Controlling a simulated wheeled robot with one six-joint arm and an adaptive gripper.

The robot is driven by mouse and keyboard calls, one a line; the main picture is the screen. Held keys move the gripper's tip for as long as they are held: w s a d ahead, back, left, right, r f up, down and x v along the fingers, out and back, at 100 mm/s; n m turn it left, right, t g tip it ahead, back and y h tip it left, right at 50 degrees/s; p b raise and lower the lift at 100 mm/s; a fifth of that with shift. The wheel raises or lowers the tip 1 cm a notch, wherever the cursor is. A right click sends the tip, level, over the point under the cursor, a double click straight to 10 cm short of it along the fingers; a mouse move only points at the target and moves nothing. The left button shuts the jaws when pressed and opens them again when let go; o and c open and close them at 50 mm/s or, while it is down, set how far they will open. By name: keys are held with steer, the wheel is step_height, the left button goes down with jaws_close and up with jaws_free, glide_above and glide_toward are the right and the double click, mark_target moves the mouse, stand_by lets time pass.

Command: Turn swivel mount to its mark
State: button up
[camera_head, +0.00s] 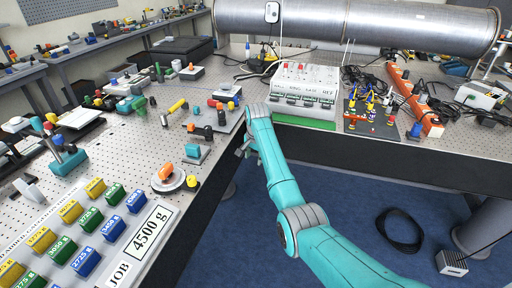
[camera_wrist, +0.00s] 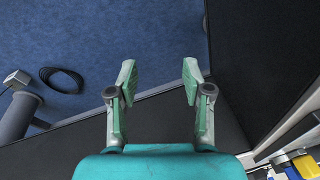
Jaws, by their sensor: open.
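What looks like the swivel mount (camera_head: 168,181) is a round pale disc with an orange block on top, on the left perforated table in the head view. A small yellow and dark piece (camera_head: 193,183) sits at its right rim; I cannot tell whether it is the mark. My gripper (camera_head: 243,151) is up and to the right of the mount, near the table's inner edge, and clearly apart from it. In the wrist view my gripper (camera_wrist: 158,78) is open and empty, its two green-padded fingers wide apart above dark table side and blue floor. The mount is not identifiable there.
A board of weight blocks (camera_head: 110,228) lies in front of the mount. A white control box (camera_head: 304,92) and a black board with coloured parts (camera_head: 370,115) stand on the back table. Blue floor is open between the tables.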

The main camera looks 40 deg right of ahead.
steer(key=shift+n+t, duration=0.3)
steer(key=shift+s+a+f, duration=0.2)
steer(key=shift+s+f, duration=0.1)
steer(key=shift+f, duration=0.3)
steer(key=shift+s+a+f, duration=0.25)
steer(key=shift+s+f, duration=0.05)
steer(key=shift+f, duration=0.3)
steer(key=shift+s+a+f, duration=0.2)
steer(key=shift+s+f, duration=0.1)
steer(key=shift+f, duration=0.3)
